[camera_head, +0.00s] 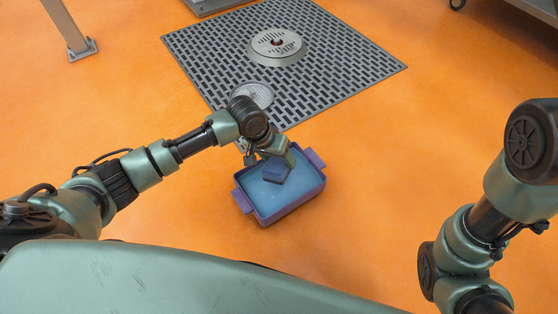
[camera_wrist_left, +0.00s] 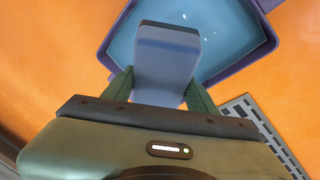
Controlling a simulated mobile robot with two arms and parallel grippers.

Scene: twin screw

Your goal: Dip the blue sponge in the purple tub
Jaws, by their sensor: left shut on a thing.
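The purple tub (camera_head: 265,217) stands on the orange floor and holds light blue liquid. Its rim also shows in the left wrist view (camera_wrist_left: 262,52). My left gripper (camera_head: 278,158) is over the tub, shut on the blue sponge (camera_head: 274,174). In the left wrist view the sponge (camera_wrist_left: 167,62) sits between the two green fingers (camera_wrist_left: 160,88), with a darker band along its far end. The sponge appears over the liquid inside the rim; I cannot tell whether it touches the liquid. My right gripper is out of view; only part of that arm shows at the right.
A grey floor grate (camera_head: 340,65) lies behind the tub, with a round metal drain fixture (camera_head: 277,46) on it and a smaller round cover (camera_head: 252,95) near its front edge. A metal post (camera_head: 70,30) stands at the far left. Orange floor around the tub is clear.

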